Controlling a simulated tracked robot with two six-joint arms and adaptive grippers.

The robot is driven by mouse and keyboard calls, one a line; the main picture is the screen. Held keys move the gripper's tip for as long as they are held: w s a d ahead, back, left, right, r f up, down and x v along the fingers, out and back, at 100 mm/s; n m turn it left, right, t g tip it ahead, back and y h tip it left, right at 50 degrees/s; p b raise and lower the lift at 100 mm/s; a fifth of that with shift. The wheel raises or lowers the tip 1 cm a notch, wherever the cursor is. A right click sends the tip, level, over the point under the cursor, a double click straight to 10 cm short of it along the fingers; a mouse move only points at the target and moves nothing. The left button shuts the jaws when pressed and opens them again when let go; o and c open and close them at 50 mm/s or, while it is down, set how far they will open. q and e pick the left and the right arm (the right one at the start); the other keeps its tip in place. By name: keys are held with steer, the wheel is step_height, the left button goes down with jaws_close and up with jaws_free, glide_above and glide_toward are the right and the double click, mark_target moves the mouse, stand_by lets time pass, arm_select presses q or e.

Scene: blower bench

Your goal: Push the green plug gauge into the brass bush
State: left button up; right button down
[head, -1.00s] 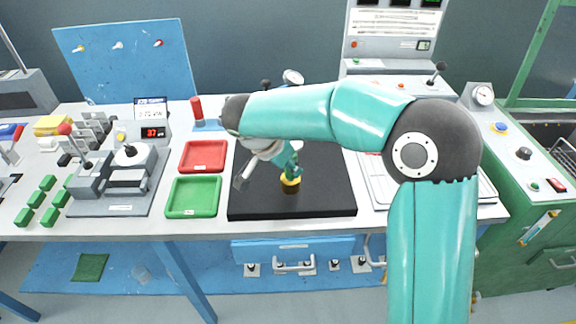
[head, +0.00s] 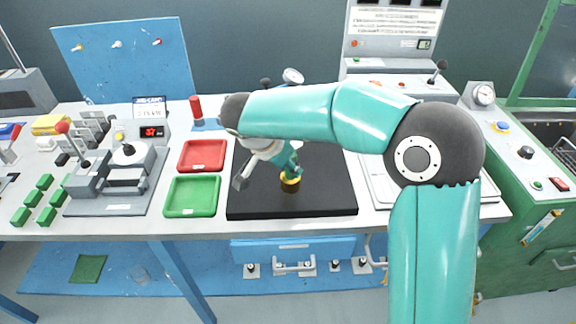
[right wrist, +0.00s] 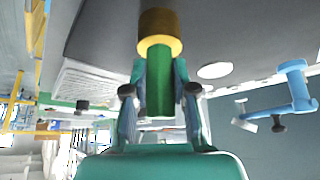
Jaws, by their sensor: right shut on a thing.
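The brass bush (head: 290,185) stands on the black mat (head: 325,205), with its bright flange on top. It also shows in the right wrist view (right wrist: 159,32), at the top centre. The green plug gauge (right wrist: 159,90) is between the fingers of my right gripper (right wrist: 158,92), in line with the bush. Its end meets the bush flange; how deep it sits inside is hidden. In the head view my right gripper (head: 292,172) is just above the bush, small and partly covered by my own arm. My left gripper is not in view.
A red tray (head: 203,143) and a green tray (head: 168,196) lie left of the mat. A grey fixture (head: 112,190) and several green blocks are farther left. A white tray (head: 378,190) lies right of the mat, partly behind my arm. The mat's front is clear.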

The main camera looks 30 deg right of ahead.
steer(key=c, duration=0.9)
jaws_free()
steer(key=shift+o, duration=0.2)
steer(key=v, duration=1.1)
steer(key=shift+a+r, duration=0.25)
steer(key=shift+r, duration=0.1)
